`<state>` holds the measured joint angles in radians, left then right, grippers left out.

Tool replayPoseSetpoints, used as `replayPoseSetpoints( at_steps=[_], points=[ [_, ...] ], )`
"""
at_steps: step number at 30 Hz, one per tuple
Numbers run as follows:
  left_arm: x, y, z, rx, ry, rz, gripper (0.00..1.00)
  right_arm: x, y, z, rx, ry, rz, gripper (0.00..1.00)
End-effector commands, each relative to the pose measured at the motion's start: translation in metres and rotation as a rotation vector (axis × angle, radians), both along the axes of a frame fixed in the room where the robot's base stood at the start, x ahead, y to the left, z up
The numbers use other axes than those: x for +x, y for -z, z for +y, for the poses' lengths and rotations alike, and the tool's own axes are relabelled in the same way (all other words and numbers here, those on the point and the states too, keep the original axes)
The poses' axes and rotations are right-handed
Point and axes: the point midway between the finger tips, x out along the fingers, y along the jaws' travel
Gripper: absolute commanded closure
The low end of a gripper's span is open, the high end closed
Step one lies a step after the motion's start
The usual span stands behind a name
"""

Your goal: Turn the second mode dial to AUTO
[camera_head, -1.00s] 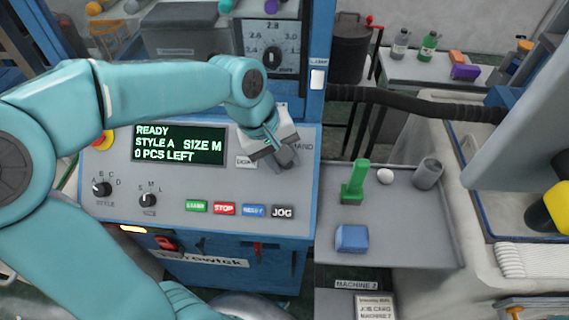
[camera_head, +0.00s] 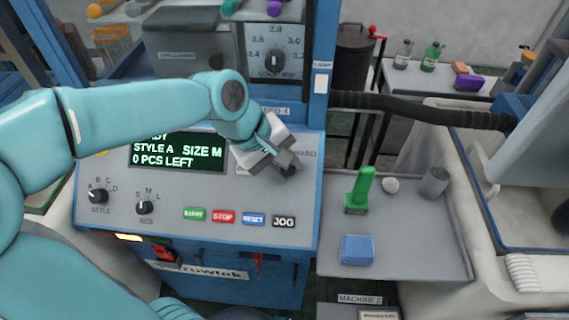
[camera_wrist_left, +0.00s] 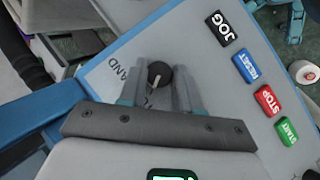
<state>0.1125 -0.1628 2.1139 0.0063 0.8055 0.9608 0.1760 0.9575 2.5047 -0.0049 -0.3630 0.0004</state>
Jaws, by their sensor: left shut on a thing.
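The mode dial is a dark round knob with a pale pointer line (camera_wrist_left: 158,74), seen in the left wrist view with part of the word HAND beside it. My left gripper (camera_wrist_left: 160,82) is shut on this knob, one finger on each side. In the head view my left gripper (camera_head: 288,168) reaches down to the right part of the sloped control panel (camera_head: 180,222) and hides the knob. Most of the dial's other lettering is covered by the gripper. My right gripper is not in view.
The panel also has a display (camera_head: 178,152), a style dial (camera_head: 98,196), a size dial (camera_head: 145,207) and a row of buttons, including JOG (camera_head: 284,222). Right of it, a grey tray (camera_head: 420,255) holds a green tool (camera_head: 361,188) and a blue block (camera_head: 357,249).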

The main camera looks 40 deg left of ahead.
Motion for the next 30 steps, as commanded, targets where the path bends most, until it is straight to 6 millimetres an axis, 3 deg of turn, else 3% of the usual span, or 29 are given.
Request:
replayPoseSetpoints(
  at_steps=[1,2,3,4,13,17,30],
  points=[
    [0.002,-0.002,0.003,0.005,-0.005,-0.012,0.98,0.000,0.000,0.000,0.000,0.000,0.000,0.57],
    [0.002,-0.002,0.003,0.005,-0.005,-0.012,0.58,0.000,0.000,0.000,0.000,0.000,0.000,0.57],
    [0.002,-0.002,0.002,0.005,-0.004,-0.011,0.45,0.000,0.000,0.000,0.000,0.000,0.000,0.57],
    [0.002,-0.002,0.002,0.005,-0.004,-0.010,0.42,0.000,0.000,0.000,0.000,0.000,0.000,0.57],
    [0.000,-0.002,0.001,0.002,-0.001,-0.005,0.42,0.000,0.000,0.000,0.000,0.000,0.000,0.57],
    [-0.004,-0.015,0.005,0.001,-0.003,-0.007,0.42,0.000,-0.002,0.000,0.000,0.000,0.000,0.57],
    [-0.046,-0.113,0.037,0.003,-0.004,-0.010,0.42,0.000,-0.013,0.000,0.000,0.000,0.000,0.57]
  ],
)
